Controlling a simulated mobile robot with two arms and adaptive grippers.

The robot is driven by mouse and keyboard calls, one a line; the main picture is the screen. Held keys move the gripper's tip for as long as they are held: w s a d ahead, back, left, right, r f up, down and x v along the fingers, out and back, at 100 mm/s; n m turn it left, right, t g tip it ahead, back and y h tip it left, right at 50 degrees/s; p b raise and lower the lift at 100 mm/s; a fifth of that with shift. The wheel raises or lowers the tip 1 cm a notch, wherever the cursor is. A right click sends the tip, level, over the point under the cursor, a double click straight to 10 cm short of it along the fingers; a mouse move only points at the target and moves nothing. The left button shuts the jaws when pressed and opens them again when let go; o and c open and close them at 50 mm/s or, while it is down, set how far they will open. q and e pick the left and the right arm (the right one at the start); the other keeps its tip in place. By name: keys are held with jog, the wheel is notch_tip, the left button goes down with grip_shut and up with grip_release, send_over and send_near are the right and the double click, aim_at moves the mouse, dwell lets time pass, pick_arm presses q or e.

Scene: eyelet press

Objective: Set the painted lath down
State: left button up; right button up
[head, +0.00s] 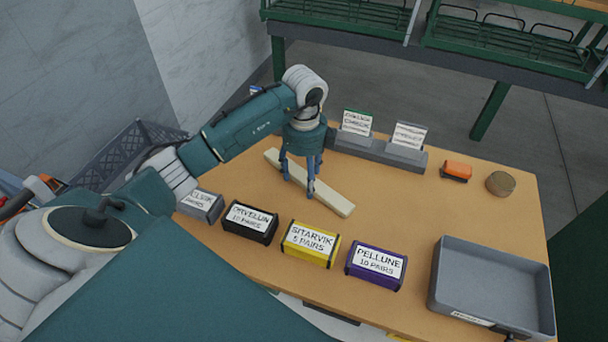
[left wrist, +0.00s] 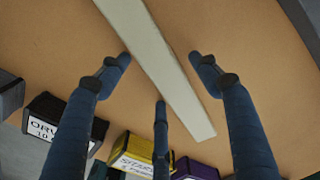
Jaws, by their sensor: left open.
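The painted lath (head: 333,197) is a long, pale cream strip lying on the wooden table (head: 480,220), slanting from upper left to lower right in the head view. In the left wrist view the lath (left wrist: 165,65) runs between my open fingers. My left gripper (head: 303,180) is over the lath, pointing down, with its fingers spread to either side of it. In the left wrist view the fingers of the gripper (left wrist: 160,75) stand apart from the lath's long edges. The right gripper is not in view.
A row of labelled boxes stands in front: grey (head: 200,205), black (head: 250,222), yellow (head: 310,244) and purple (head: 376,266). A grey tray (head: 440,275) is at right. Card holders (head: 380,150) stand behind the lath. An orange item (head: 456,170) and a round brown piece (head: 500,183) sit at back right.

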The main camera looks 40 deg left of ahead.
aim_at(304, 180)
pick_arm(q)
jog(key=shift+r, duration=0.25)
notch_tip(304, 180, up, 12)
jog(key=p, duration=0.9)
jog(key=shift+f+p, duration=0.2)
jog(key=shift+p, duration=0.2)
